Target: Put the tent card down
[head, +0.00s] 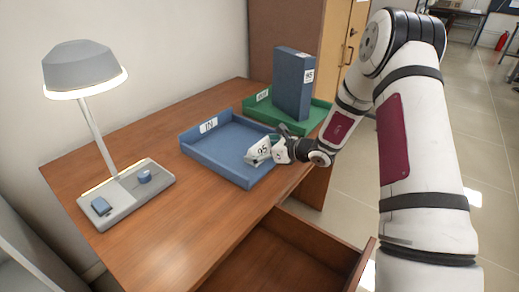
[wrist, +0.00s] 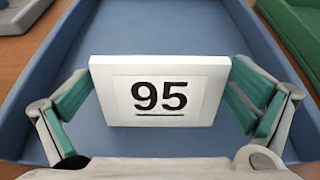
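The tent card (wrist: 160,92) is white with the number 95, underlined, on its face. It also shows in the head view (head: 262,148), over the right part of the blue tray. My gripper (head: 268,150) has a finger at each side edge of the card in the wrist view (wrist: 160,105), shut on it. The blue tray (head: 208,166), labelled IN, lies on the desk below. Whether the card's bottom touches the tray floor I cannot tell.
A green tray (head: 318,118) holding an upright blue binder (head: 291,84) stands behind on the desk (head: 165,235). A lamp (head: 85,70) stands on its base at left. An open drawer (head: 295,250) juts out in front. The blue tray floor is otherwise empty.

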